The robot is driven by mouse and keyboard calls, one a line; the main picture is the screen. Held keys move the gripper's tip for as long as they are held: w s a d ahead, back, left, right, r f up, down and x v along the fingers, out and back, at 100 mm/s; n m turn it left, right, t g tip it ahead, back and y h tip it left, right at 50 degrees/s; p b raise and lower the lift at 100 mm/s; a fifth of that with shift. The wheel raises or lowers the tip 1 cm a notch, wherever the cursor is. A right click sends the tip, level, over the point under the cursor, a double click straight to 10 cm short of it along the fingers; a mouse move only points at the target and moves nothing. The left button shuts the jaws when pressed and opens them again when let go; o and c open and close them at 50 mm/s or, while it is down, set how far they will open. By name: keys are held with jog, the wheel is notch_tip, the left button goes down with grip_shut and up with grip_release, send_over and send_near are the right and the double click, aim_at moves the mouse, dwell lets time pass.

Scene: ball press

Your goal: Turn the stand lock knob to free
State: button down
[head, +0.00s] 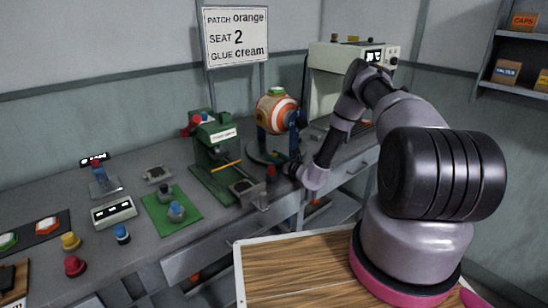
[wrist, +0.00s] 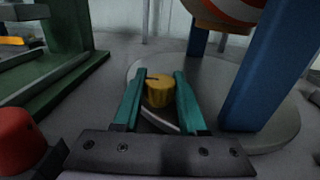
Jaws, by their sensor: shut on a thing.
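The stand lock knob (wrist: 159,93) is a yellow cylinder at the front edge of the stand's round grey base. A small dark mark shows on its top, toward the left. My gripper (wrist: 159,80) is shut on the knob, one teal finger on each side. In the head view my gripper (head: 288,169) is low at the front of the stand, and the knob is hidden there. The blue stand (head: 263,143) holds an orange and white striped ball (head: 277,110) with a green patch on top. The ball's lower edge shows in the wrist view (wrist: 228,12).
A green press (head: 216,155) stands left of the ball stand. A red knob (wrist: 14,140) is close to my gripper's left. A cream machine (head: 328,88) stands behind my arm.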

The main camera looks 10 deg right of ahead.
jog(key=shift+y, duration=0.3)
jog(key=shift+n+g+y, duration=2.7)
jog(key=shift+g, duration=0.2)
jog(key=shift+c, duration=2.2)
grip_release()
